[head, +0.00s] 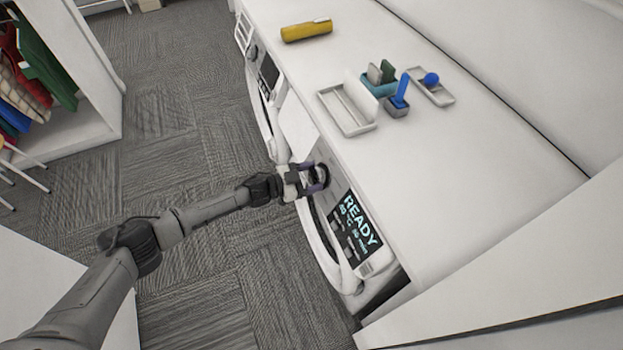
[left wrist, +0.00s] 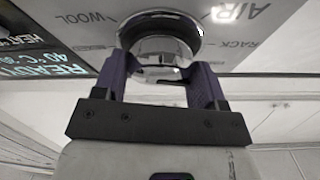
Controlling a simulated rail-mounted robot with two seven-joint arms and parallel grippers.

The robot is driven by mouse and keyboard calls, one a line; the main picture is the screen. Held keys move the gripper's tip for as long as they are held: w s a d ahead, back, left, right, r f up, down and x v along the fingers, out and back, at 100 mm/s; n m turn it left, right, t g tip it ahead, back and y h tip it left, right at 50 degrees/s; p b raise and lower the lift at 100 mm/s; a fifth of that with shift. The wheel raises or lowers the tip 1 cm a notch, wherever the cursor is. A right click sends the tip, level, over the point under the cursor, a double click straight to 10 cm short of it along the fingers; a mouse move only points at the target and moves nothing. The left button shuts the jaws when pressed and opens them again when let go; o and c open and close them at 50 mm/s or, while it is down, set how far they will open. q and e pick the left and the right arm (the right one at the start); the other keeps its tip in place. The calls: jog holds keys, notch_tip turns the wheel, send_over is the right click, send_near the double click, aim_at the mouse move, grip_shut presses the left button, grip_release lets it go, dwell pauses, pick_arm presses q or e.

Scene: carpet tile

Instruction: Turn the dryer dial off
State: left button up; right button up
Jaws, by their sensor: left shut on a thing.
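The dryer (head: 325,235) is built in under the white counter, and its lit display (head: 357,222) reads READY with 40 °C. My left gripper (head: 318,180) is at the dryer's front panel, shut on the dial (head: 320,172). In the left wrist view the round chrome dial (left wrist: 160,48) sits between the two purple fingers of the gripper (left wrist: 163,85). The words WOOL, AIR and RACK show on the panel around the dial. The dial's pointer cannot be made out. The display also shows at the left of the left wrist view (left wrist: 45,62). My right gripper is not in view.
A second machine (head: 262,75) stands further along under the counter (head: 440,190). On the counter are a yellow object (head: 306,30), a white tray (head: 348,110) and small blue and teal items (head: 398,95). Open carpet (head: 190,100) lies left of the machines. A clothes shelf (head: 75,130) stands beyond.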

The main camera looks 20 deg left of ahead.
pick_arm(q)
jog(key=m+g, duration=0.1)
jog(key=m, duration=0.3)
jog(key=m+g+h+b, duration=0.1)
jog(key=m+g, duration=0.1)
jog(key=m, duration=0.1)
jog(key=shift+m, duration=0.4)
jog(key=m, duration=0.2)
jog(key=m+g, duration=0.1)
jog(key=m, duration=0.1)
jog(key=shift+w+m+g+b, duration=0.1)
jog(key=shift+m+g+b, duration=0.2)
jog(key=shift+m+b, duration=0.1)
jog(key=shift+m+g, duration=0.4)
jog(key=shift+m, duration=0.8)
jog(key=shift+m+y, duration=0.3)
jog(key=o, duration=0.9)
jog(key=shift+a, duration=0.1)
jog(key=v, duration=1.3)
jog(key=shift+a+r, duration=0.2)
jog(key=shift+a, duration=0.15)
